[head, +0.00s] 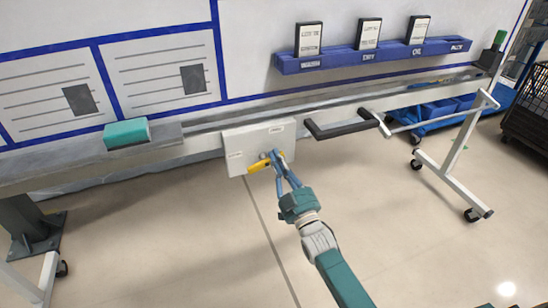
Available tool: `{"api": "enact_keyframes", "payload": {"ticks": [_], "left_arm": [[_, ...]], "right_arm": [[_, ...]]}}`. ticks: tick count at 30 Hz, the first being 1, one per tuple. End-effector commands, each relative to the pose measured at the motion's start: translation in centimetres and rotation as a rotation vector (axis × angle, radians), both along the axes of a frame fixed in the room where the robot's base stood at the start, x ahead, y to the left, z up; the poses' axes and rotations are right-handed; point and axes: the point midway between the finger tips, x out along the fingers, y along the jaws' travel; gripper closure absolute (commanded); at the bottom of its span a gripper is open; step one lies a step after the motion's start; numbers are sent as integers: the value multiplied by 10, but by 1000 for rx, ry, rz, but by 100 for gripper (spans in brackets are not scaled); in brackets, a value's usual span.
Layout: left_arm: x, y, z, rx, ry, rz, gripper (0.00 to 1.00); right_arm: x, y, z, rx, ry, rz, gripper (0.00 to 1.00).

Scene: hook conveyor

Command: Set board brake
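A white brake plate (236,154) with a small label on each side is fixed under the front rail of the board. A yellow lever (259,167) on it points left and slightly down, and a small grey pivot shows just above it. My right gripper (277,156) reaches up from below, with its two blue fingers at the lever's right part. The fingertips are close together and cover part of the lever. I cannot tell whether they grip it. My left gripper is out of view.
A dark crank-shaped handle (341,128) sticks out right of the plate. A teal eraser-like block (126,134) lies on the ledge. A blue rack (374,56) with several cards hangs on the whiteboard. A white wheeled leg (450,170) stands right. The floor in front is clear.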

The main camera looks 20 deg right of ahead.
Motion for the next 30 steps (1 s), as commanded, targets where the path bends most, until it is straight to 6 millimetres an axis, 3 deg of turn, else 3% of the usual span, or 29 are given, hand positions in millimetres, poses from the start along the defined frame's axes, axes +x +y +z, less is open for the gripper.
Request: {"api": "enact_keyframes", "payload": {"ticks": [15,30], "left_arm": [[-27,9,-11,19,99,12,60],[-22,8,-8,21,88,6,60]], "right_arm": [[0,-5,-7,203,11,0,100],[0,-5,-7,211,11,1,100]]}}
